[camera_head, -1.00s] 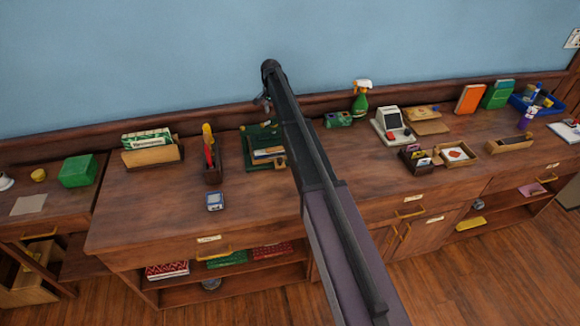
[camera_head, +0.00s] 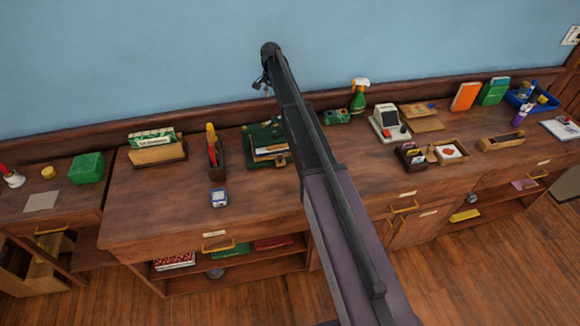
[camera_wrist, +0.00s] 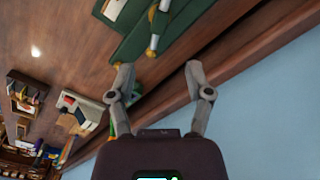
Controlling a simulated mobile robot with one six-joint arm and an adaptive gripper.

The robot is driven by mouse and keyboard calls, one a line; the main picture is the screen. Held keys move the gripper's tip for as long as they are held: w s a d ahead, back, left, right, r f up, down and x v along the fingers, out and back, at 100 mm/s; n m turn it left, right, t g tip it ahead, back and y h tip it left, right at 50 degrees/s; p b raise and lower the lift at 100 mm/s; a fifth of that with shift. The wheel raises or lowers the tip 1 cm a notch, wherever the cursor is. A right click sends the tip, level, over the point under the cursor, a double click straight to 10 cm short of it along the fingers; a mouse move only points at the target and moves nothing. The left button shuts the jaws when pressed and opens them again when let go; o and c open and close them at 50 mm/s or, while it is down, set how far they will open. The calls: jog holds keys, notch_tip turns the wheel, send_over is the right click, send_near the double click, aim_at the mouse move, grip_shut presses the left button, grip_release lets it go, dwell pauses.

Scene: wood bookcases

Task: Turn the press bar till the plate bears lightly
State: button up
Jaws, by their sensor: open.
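The green press (camera_head: 262,135) stands at the back of the long wooden counter, partly hidden behind my arm in the head view. Pale sheets or cards show at its front. In the head view my gripper is mostly hidden behind the arm. The plate cannot be made out clearly.
A green spray bottle (camera_head: 358,97) and a card terminal (camera_head: 388,122) stand to the right. The blue wall (camera_head: 150,60) is close behind.

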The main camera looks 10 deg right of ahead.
jog(key=s+f+n+b, duration=0.2)
jog(key=s+f+b, duration=0.2)
jog(key=s, duration=0.6)
jog(key=s+f+n+b, duration=0.2)
jog(key=s+f+b, duration=0.1)
jog(key=s, duration=0.7)
jog(key=s+f+n+b, duration=0.2)
jog(key=s+f+b, duration=0.2)
jog(key=s, duration=0.6)
jog(key=shift+s+f+b, duration=0.3)
jog(key=shift+f+b, duration=0.05)
jog(key=shift+b, duration=0.3)
jog(key=shift+a, duration=0.1)
jog(key=s+n, duration=0.3)
jog(key=s, duration=1.2)
jog(key=shift+c, duration=0.2)
jog(key=shift+c, duration=0.4)
